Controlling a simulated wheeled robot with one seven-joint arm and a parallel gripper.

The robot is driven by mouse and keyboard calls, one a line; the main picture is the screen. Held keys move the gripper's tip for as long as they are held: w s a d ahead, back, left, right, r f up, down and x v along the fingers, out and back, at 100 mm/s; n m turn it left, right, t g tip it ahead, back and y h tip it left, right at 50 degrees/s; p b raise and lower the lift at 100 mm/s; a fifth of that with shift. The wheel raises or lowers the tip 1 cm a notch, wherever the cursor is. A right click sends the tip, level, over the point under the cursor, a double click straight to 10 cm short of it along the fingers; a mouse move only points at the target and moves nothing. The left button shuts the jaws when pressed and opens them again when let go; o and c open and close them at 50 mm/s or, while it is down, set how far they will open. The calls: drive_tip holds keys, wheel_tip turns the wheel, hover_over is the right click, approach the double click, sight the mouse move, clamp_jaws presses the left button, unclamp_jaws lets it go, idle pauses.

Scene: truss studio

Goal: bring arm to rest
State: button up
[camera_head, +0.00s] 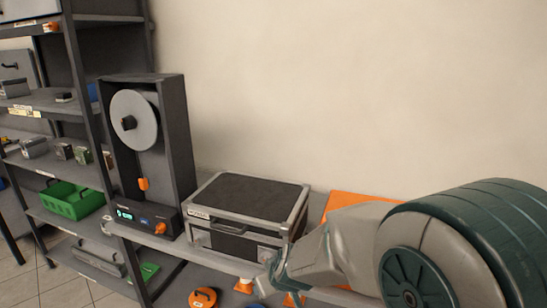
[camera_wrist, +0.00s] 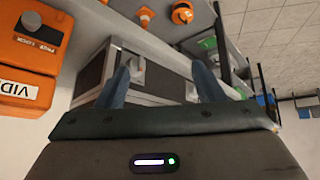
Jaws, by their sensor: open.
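My arm comes in from the right of the head view, and its links hide part of the bench there. My gripper (camera_wrist: 163,84) shows in the wrist view with its two blue-grey fingers spread wide apart. The space between the fingers is empty. A black case with silver edges (camera_head: 249,205) stands on the bench, left of my arm in the head view. The same case shows behind the fingers in the wrist view (camera_wrist: 150,75). I cannot tell how far the fingers are from it.
A dark reel device (camera_head: 176,150) stands left of the case. A shelf rack (camera_head: 90,100) is at the far left, with a green tote (camera_head: 72,200) on it. An orange case (camera_wrist: 22,75) is close to my gripper. Orange items (camera_head: 203,298) sit below the bench. The wall above is bare.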

drive_tip(key=s+d+r+m+g+h, duration=0.1)
drive_tip(key=s+d+r+m, duration=0.2)
drive_tip(key=s+d, duration=0.4)
drive_tip(key=s+d+r+m+g+h, duration=0.1)
drive_tip(key=s+d+r+m+g, duration=0.1)
drive_tip(key=s+d+r, duration=0.3)
drive_tip(key=s+d+m, duration=0.1)
drive_tip(key=s+d, duration=0.2)
drive_tip(key=s, duration=0.3)
drive_tip(key=shift+s+d+h, duration=0.15)
drive_tip(key=shift+h, duration=0.15)
